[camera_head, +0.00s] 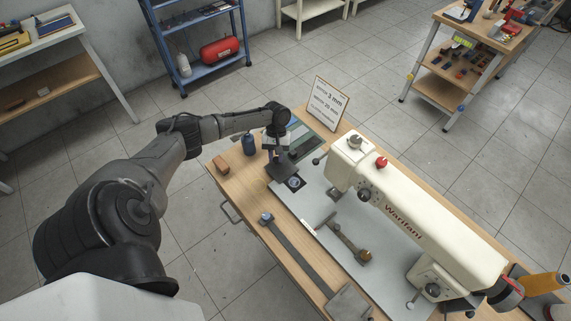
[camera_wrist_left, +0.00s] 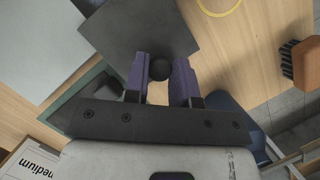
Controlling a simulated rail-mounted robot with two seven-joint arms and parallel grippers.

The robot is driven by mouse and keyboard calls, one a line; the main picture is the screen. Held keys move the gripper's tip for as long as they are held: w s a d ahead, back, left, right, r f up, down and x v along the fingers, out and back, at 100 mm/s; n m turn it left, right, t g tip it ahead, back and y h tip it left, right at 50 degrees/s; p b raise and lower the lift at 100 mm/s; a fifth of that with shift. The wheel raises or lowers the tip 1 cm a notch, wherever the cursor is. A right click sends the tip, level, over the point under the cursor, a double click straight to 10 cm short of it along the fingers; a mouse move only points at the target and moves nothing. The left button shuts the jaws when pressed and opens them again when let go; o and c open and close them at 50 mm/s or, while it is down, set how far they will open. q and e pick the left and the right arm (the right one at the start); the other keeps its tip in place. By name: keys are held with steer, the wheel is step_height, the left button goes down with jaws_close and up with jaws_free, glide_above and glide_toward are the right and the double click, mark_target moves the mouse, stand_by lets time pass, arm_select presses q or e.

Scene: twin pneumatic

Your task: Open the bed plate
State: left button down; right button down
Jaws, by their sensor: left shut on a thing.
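The cream sewing machine (camera_head: 430,220) stands on its long grey bed (camera_head: 385,230). The bed plate is a dark grey square (camera_head: 276,172) at the bed's far left end. It also shows in the left wrist view (camera_wrist_left: 125,28) with a round black knob (camera_wrist_left: 159,69) near its edge. My left gripper (camera_head: 284,154) points down over the plate. In the left wrist view its purple fingers (camera_wrist_left: 159,75) are shut on the knob. Beside the plate, a dark square recess with a pale round part (camera_head: 295,183) shows in the bed. My right gripper is out of view.
A blue bottle (camera_head: 249,145) and a brown brush (camera_head: 222,165) lie left of my gripper; the brush also shows in the wrist view (camera_wrist_left: 301,62). A sign (camera_head: 327,103) stands behind. A long metal bar (camera_head: 297,252) lies along the front of the wooden table.

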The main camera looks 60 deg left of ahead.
arm_select(q)
steer(key=shift+s+a, duration=0.2)
steer(key=shift+a, duration=0.75)
steer(key=c, duration=1)
jaws_free()
steer(key=shift+o, duration=0.2)
steer(key=shift+r, duration=0.15)
steer(key=p+v, duration=0.1)
steer(key=v, duration=1.2)
steer(key=shift+r, duration=0.3)
steer(key=shift+a+f, duration=0.1)
steer(key=shift+a, duration=0.1)
